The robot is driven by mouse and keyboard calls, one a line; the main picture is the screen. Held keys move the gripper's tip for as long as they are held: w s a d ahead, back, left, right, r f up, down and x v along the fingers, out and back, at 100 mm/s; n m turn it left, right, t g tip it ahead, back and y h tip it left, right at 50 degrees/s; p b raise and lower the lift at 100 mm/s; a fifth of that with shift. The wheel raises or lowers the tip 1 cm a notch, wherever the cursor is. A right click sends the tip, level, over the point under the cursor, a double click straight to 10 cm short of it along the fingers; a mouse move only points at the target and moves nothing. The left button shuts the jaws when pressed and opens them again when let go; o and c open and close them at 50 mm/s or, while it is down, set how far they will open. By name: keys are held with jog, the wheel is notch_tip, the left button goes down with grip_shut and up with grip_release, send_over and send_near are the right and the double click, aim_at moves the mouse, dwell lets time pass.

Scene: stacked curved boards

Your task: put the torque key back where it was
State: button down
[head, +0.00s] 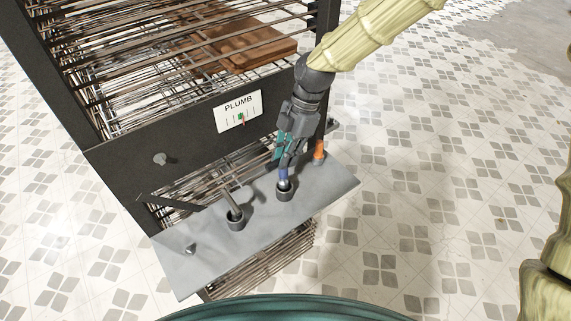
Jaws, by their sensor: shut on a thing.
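My gripper (286,158) points down over the grey shelf plate (262,230) and is shut on a tool with a blue part, seemingly the torque key (283,176). Its upper part is hidden by the fingers. The key stands roughly upright, its lower end at the mouth of the middle dark cup (285,194). I cannot tell how deep it sits. A second dark cup (236,222) to the left holds a tilted grey rod (230,201). An orange-handled tool (319,149) stands at the plate's far right end, close to my gripper.
The plate is fixed to a dark rack (120,165) with wire shelves and brown boards (245,48). A "PLUMB" gauge card (239,111) is on its front bar. A small knob (190,249) sits at the plate's left. Tiled floor (430,190) is clear to the right.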

jog(key=shift+f, duration=0.2)
jog(key=shift+s+f, duration=0.15)
notch_tip(320, 180, down, 3)
jog(key=shift+s+r+p, duration=0.1)
jog(key=shift+p, duration=0.6)
jog(key=shift+f, duration=0.35)
jog(key=c, duration=1.8)
grip_release()
jog(key=shift+r, duration=0.1)
jog(key=o, duration=0.4)
jog(key=b+v, duration=0.4)
jog(key=v, duration=0.8)
